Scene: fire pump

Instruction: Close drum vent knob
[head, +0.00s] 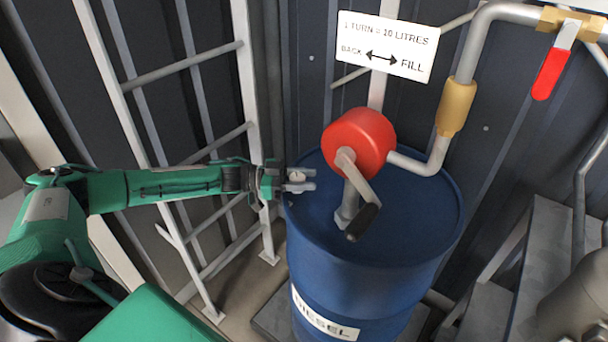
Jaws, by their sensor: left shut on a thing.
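A blue drum (410,225) with a DIESEL label stands in the middle of the head view. The vent knob (297,176) is a small pale piece at the left edge of the drum's top. My left gripper (300,181) reaches in from the left, and its fingers are shut on the knob, one on each side. The fingers hide part of the knob, and I cannot tell how far it is turned. My right gripper is not in view.
A red rotary pump (358,142) with a black-handled crank (362,222) rises from the drum top, right of my gripper. A pipe with a brass fitting (455,107) leads to a red-handled valve (551,74). A ladder (187,66) stands behind my left arm.

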